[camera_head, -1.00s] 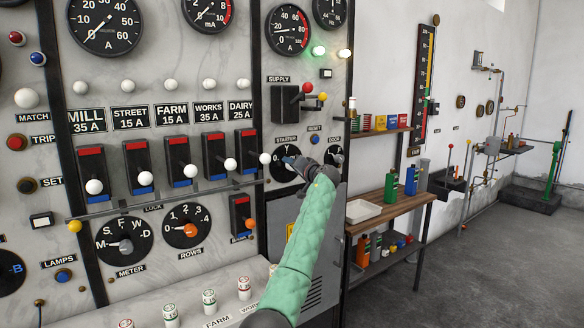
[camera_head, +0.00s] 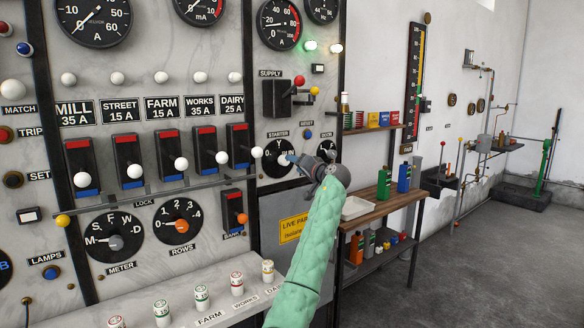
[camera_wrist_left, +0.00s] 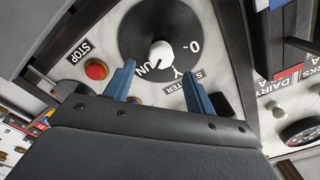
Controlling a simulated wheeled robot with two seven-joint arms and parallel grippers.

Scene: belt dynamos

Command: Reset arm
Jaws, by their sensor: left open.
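My left arm, in a green sleeve, reaches up from the bottom of the head view. Its gripper (camera_head: 296,161) is in front of the panel, beside the STARTER dial (camera_head: 275,158), and partly hides the panel behind it. In the left wrist view the blue fingers (camera_wrist_left: 158,84) are apart with nothing between them. Beyond them is the black starter dial (camera_wrist_left: 140,25) with its white knob (camera_wrist_left: 161,54). The knob shows ahead of the gap, apart from the fingers. A red stop button (camera_wrist_left: 96,70) is at left. My right gripper is not in view.
The switch panel carries a row of lever switches with white balls (camera_head: 181,163) and a SUPPLY lever (camera_head: 299,81). A sloping ledge with small fuses (camera_head: 201,297) lies below. A wooden bench (camera_head: 377,205) with bottles stands at right. The floor (camera_head: 470,250) beyond is clear.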

